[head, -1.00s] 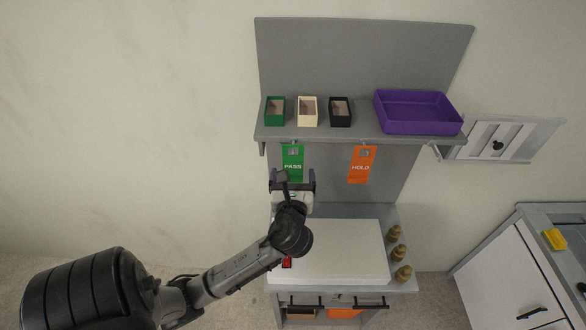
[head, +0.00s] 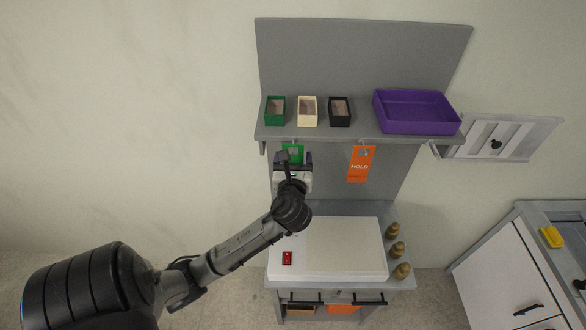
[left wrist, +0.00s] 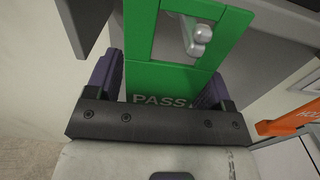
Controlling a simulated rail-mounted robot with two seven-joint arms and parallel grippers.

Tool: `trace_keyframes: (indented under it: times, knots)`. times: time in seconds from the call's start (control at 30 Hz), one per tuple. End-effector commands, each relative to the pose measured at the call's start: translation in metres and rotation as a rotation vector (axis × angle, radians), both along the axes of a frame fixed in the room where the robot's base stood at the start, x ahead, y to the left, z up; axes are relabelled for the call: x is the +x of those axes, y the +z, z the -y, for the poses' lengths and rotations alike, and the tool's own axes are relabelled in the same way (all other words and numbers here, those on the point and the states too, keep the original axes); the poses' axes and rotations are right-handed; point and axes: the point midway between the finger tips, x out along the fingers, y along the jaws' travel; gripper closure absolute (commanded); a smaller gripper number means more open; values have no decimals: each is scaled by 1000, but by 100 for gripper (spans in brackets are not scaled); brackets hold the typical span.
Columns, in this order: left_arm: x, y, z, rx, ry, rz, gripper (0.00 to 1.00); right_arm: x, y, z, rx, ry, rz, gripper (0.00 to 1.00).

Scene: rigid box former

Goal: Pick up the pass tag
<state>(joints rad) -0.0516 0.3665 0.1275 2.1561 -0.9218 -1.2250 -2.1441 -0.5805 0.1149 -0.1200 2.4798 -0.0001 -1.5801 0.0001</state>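The green pass tag (head: 293,149) hangs below the shelf's front edge. Its upper part shows above my left gripper and the rest is hidden behind it. In the left wrist view the pass tag (left wrist: 170,75) hangs by its square hole on a silver peg (left wrist: 200,35). My left gripper (head: 293,160) is at the tag. In the left wrist view its purple fingers (left wrist: 158,85) stand open on either side of the tag's lower part, close to its edges. I cannot tell whether they touch it. My right gripper is not in view.
An orange hold tag (head: 360,165) hangs to the right. Small green (head: 275,111), cream (head: 307,111) and black (head: 340,111) boxes and a purple tray (head: 416,112) stand on the shelf (head: 356,133). Below is a white worktop (head: 340,245) with a red switch (head: 287,258) and brown knobs (head: 397,250).

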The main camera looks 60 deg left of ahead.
Motion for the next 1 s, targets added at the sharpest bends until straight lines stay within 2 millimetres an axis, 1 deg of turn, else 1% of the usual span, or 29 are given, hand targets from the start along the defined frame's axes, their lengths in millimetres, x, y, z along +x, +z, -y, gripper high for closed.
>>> trace_keyframes:
  times: [0.03,0.4,0.43,0.47,0.73,0.9,1.0]
  knots:
    - [0,0,0,0,0,0,30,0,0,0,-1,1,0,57]
    - [0,0,0,0,0,0,65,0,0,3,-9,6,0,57]
    - [0,0,0,0,0,0,66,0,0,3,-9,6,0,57]
    - [0,0,0,0,0,0,70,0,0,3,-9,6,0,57]
    - [0,3,0,0,0,1,70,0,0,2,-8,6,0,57]
    - [0,16,0,1,-1,4,70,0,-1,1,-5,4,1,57]
    - [-7,13,14,-1,-3,0,70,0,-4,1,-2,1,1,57]
